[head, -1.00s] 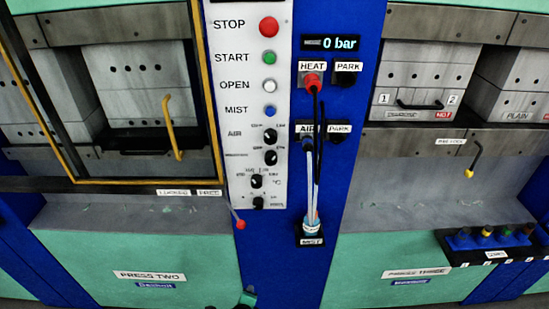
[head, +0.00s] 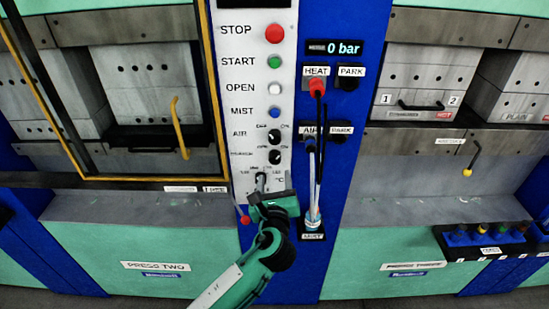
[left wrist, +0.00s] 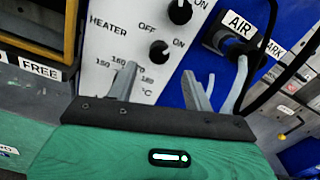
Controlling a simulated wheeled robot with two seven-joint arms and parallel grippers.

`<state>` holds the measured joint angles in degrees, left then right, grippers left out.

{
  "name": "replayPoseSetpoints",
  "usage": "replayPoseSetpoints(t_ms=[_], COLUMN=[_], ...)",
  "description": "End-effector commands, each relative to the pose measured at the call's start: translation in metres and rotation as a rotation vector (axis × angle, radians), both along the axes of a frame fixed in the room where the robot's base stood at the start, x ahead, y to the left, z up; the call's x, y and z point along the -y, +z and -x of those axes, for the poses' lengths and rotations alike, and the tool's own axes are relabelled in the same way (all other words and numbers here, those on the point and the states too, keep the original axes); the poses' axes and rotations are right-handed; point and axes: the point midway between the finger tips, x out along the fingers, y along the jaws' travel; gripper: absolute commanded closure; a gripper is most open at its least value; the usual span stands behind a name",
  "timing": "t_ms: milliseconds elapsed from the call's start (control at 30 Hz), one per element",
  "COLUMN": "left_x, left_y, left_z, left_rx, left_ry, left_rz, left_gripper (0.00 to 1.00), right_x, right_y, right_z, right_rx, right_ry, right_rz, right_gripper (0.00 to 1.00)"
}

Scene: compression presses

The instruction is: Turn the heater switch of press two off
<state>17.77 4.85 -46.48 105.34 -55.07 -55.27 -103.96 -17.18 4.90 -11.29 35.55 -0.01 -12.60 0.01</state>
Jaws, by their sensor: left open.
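The heater switch (head: 274,157) is a round black knob on press two's white control panel, under the air knob. It shows clearly in the left wrist view (left wrist: 158,52), with OFF and ON printed above it. A small white mark is on the knob; I cannot tell surely which label it points to. My left gripper (head: 274,190) is open, just below the switch in the head view, in front of the temperature dial, which it partly hides. In the left wrist view its fingers (left wrist: 183,72) are spread, with the switch beyond and between them. I see no contact. My right gripper is not in view.
The air knob (left wrist: 180,11) is close above the switch. A red-tipped lever (head: 245,219) is left of my gripper. Press two's yellow-edged guard (head: 213,95) borders the panel.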

Motion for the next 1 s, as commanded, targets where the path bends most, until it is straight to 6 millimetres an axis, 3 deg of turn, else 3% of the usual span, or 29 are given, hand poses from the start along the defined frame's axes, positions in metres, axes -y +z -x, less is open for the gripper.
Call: replayPoseSetpoints(t_ms=[200,400,867,1000], left_x=[0.0,0.001,0.0,0.0], left_y=[0.003,0.001,-0.001,-0.001], left_z=[-0.042,-0.067,-0.078,-0.077], left_rx=[-0.001,-0.001,-0.002,-0.002], left_ry=[0.001,-0.001,-0.001,-0.001], left_rz=[-0.002,0.0,0.001,0.001], left_gripper=[0.48,0.48,0.48,0.74], right_x=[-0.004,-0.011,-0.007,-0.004], right_y=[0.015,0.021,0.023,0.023], right_z=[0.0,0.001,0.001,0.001], right_rx=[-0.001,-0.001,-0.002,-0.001], right_ry=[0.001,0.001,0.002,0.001], right_rz=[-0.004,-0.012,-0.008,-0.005], right_gripper=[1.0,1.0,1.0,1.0])
